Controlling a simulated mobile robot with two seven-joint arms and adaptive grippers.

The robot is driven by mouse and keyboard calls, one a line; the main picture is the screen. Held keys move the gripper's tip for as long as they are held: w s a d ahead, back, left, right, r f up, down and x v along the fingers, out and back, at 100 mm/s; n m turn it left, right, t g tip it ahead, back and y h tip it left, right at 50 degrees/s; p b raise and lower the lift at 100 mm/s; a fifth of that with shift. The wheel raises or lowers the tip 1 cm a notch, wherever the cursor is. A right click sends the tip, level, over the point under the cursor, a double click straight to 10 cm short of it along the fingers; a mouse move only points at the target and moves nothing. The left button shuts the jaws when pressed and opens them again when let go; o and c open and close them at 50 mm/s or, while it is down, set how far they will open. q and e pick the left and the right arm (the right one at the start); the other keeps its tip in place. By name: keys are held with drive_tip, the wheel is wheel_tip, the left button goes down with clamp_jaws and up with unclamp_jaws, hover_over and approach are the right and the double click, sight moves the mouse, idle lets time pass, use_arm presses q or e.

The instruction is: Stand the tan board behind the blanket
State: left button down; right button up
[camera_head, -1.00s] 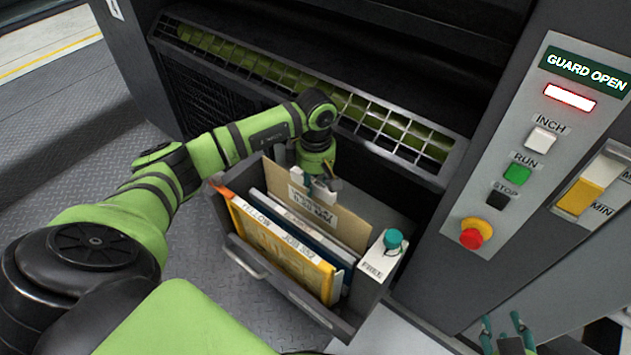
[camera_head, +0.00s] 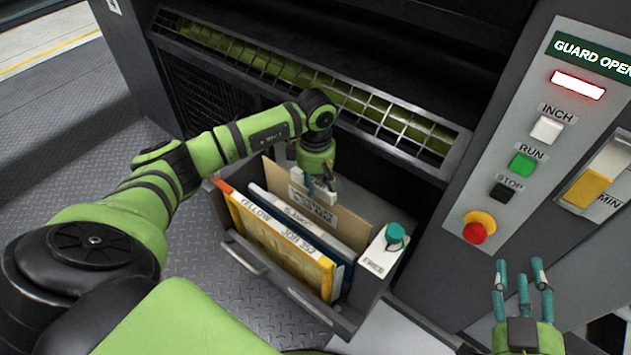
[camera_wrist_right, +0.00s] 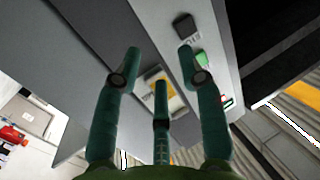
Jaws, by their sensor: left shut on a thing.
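The tan board (camera_head: 348,224) stands upright in a dark open bin (camera_head: 237,237), behind the blanket (camera_head: 338,247), a thin board with a white edge label and a blue face. My left gripper (camera_head: 318,188) is shut on the tan board's top edge. The board's lower part is hidden by the blanket and the bin, so I cannot see whether it touches the bin floor. My right gripper (camera_head: 523,282), with three teal fingers, is open and empty at lower right. Its spread fingers also show in the right wrist view (camera_wrist_right: 160,75).
A yellow board (camera_head: 285,255) stands in front of the blanket. A white box with a teal knob (camera_head: 394,235) is at the bin's right end. A metal grille (camera_head: 400,125) runs behind the bin. A control panel (camera_head: 540,140) with buttons stands at right.

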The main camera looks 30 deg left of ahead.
use_arm(q)
drive_tip(key=shift+f+b, duration=0.45)
drive_tip(key=shift+f, duration=0.15)
drive_tip(key=shift+f+b, duration=0.35)
drive_tip(key=shift+f, duration=0.1)
drive_tip(key=shift+f+b, duration=0.55)
drive_tip(key=shift+f, duration=0.5)
use_arm(e)
drive_tip(key=s+a+r+n+t+y, duration=0.1)
drive_tip(key=s+r+t+y, duration=0.3)
drive_tip(key=r, duration=0.3)
drive_tip(key=s+a+r+n+t+y, duration=0.1)
drive_tip(key=s+r+t+y, duration=0.3)
drive_tip(key=r, duration=0.4)
drive_tip(key=shift+a+r+n, duration=0.25)
drive_tip(key=shift+a+n, duration=0.15)
drive_tip(key=shift+n, duration=0.3)
drive_tip(key=shift+s, duration=0.1)
use_arm(q)
drive_tip(key=shift+f+b, duration=0.4)
drive_tip(key=shift+b, duration=0.15)
use_arm(e)
drive_tip(key=shift+f, duration=0.25)
use_arm(q)
drive_tip(key=c, duration=0.9)
unclamp_jaws()
